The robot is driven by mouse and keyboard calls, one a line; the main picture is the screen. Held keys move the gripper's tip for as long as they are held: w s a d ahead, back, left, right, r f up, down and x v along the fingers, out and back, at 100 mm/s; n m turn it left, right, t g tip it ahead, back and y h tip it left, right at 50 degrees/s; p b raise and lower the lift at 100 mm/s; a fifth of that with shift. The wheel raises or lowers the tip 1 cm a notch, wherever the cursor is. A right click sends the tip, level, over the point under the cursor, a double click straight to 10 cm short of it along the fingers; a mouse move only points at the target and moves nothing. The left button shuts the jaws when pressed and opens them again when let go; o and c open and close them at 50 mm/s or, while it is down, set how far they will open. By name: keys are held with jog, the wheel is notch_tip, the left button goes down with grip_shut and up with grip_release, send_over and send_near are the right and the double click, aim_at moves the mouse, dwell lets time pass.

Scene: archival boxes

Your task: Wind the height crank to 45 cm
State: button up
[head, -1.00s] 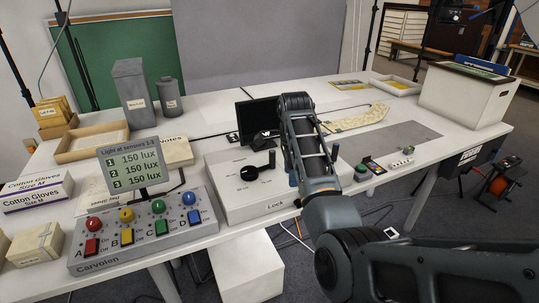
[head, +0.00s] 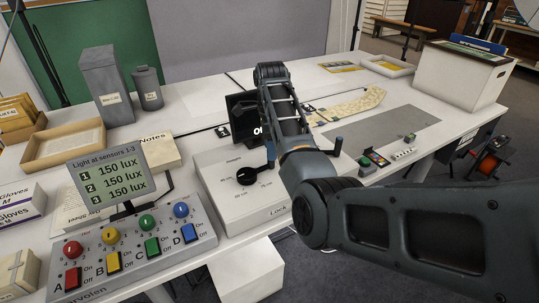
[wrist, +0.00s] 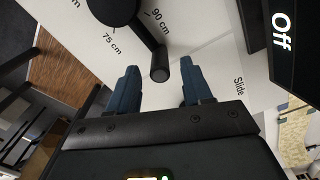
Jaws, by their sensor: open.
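The black height crank (head: 248,176) sits on top of a white box (head: 236,204) with cm marks around it. Its arm points up and right, ending in an upright handle (head: 270,151). The wrist view shows the crank hub (wrist: 112,8) and its round handle end (wrist: 160,74), with the arm between the 75 cm and 90 cm labels. My gripper (wrist: 161,72) is open. Its blue fingertips lie on either side of the handle end in that view, with gaps to both. I cannot tell how far above it they are. In the head view my arm hides part of the gripper.
A black screen reading Off (wrist: 282,30) stands behind the box. The box also carries Slide and Lock labels. A grey control panel (head: 134,250) with coloured knobs and a light display (head: 112,177) stand left. A white storage box (head: 462,80) stands far right.

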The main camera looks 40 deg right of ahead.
aim_at(271, 163)
jog(key=shift+f, duration=2)
jog(key=shift+c, duration=0.3)
jog(key=shift+r, duration=0.1)
grip_shut()
